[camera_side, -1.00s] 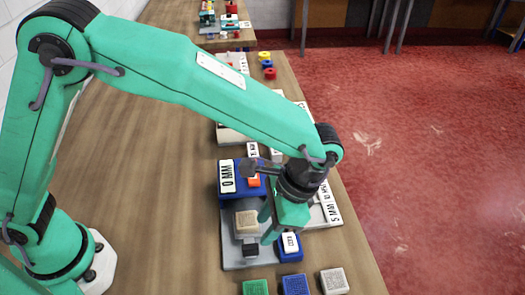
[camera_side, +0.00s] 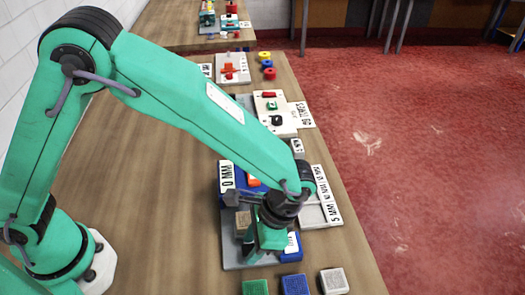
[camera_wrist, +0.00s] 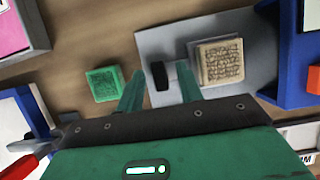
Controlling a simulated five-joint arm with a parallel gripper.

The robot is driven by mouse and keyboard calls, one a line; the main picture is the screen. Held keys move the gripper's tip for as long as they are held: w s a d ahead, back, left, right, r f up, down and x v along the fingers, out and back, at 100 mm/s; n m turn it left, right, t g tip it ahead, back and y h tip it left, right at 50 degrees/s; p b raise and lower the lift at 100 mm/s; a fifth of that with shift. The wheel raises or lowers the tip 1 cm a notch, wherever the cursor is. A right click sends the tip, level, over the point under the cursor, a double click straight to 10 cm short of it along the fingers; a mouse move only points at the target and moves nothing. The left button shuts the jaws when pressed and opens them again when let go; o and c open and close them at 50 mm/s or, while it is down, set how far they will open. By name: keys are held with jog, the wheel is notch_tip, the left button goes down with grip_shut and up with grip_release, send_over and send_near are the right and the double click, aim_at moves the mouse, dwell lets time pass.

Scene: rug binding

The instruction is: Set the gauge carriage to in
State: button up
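The gauge is a grey plate (camera_side: 236,259) with a blue end block (camera_side: 228,196) marked "0 MM". A beige engraved block (camera_side: 243,220) stands on the plate; it also shows in the wrist view (camera_wrist: 221,62). A short black knob (camera_wrist: 160,76) on a pale pin sits left of the beige block in the wrist view. I cannot tell which of these parts is the carriage. My gripper (camera_wrist: 158,82) is open, one finger on each side of the knob and pin, with gaps showing. In the side view my gripper (camera_side: 262,246) hides the knob.
A blue block with a white label (camera_side: 293,246) stands close right of my gripper. Green (camera_side: 255,287), blue (camera_side: 295,285) and grey (camera_side: 334,281) blocks line the front. The table's left is clear.

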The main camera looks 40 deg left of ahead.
jog(key=shift+c, duration=0.3)
grip_shut()
jog(key=shift+h, duration=0.3)
jog(key=shift+w+a, duration=1.75)
jog(key=shift+a, duration=0.05)
jog(key=shift+o, duration=0.3)
grip_release()
